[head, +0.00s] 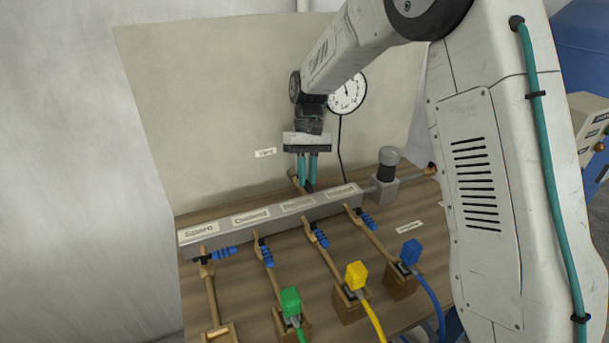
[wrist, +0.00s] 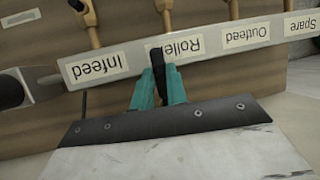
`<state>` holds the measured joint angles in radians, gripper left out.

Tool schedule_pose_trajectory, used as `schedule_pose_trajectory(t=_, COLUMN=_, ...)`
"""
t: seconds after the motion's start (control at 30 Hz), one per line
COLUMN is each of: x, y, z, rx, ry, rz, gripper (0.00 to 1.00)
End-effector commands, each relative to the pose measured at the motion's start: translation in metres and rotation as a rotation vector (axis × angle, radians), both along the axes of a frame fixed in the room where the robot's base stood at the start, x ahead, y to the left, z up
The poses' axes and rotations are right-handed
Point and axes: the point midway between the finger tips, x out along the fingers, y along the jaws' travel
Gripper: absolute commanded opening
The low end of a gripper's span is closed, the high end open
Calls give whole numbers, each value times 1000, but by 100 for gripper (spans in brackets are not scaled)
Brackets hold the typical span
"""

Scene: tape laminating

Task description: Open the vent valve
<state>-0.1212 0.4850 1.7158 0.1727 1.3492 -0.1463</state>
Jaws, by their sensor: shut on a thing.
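My gripper (head: 308,182) points down behind the grey manifold bar (head: 232,237), next to the tan vent pipe stub (head: 294,181). Its two teal fingers are close together and shut on the vent valve, which they mostly hide. In the wrist view the gripper (wrist: 160,80) reaches to the bar's edge at the Roller label (wrist: 177,47), with a dark piece between the fingertips. I cannot tell the valve handle's angle. A small label (head: 265,153), apparently Vent, is on the back panel.
The bar's front has several tan pipes with blue handles. The Spare handle (head: 222,253) lies across its pipe; the others lie along theirs. Green (head: 290,301), yellow (head: 356,275) and blue (head: 411,252) plugs stand in front. A gauge (head: 347,93) hangs behind my arm.

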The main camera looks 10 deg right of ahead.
Motion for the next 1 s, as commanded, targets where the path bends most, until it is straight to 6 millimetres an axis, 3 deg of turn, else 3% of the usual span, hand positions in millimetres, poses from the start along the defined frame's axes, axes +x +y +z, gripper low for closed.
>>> schedule_pose_trajectory(t=0.5, x=1, y=-2, z=1, rx=-1, ry=-2, rz=21, gripper=0)
schedule_pose_trajectory(t=0.53, x=1, y=-2, z=1, rx=-1, ry=-2, rz=21, gripper=18)
schedule_pose_trajectory(t=0.6, x=1, y=-2, z=1, rx=-1, ry=-2, rz=20, gripper=37)
schedule_pose_trajectory(t=1.0, x=1, y=0, z=7, rx=-1, ry=-2, rz=21, gripper=37)
